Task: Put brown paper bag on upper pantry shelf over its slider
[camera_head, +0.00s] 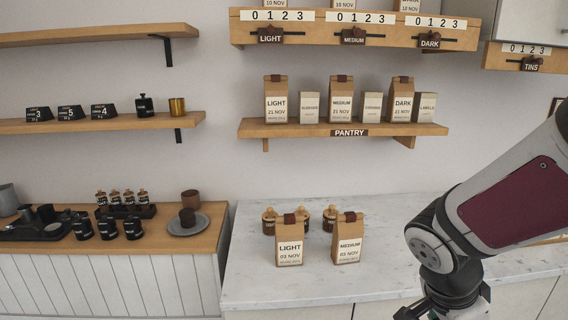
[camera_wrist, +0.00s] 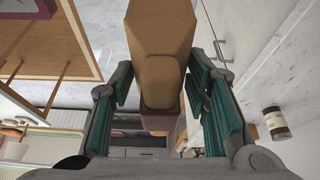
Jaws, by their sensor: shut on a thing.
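My gripper (camera_wrist: 162,100) is shut on a brown paper bag (camera_wrist: 160,32), its fingers on either side of it in the wrist view. The bag's label is not visible there, and the head view does not show the bag. The upper pantry shelf (camera_head: 312,42) carries LIGHT (camera_head: 270,38), MEDIUM (camera_head: 353,37) and DARK (camera_head: 430,42) sliders under 0–3 scales. Bags reading 10 NOV stand on it, cut off by the top edge: one over LIGHT (camera_head: 275,4), one over MEDIUM (camera_head: 344,4), one over DARK (camera_head: 409,5).
The lower PANTRY shelf (camera_head: 285,131) holds LIGHT, MEDIUM and DARK bags dated 21 NOV plus smaller packets. LIGHT (camera_head: 290,241) and MEDIUM (camera_head: 347,240) bags dated 03 NOV stand on the marble counter (camera_head: 245,285), with small jars behind. A TINS shelf (camera_head: 500,60) is at upper right.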

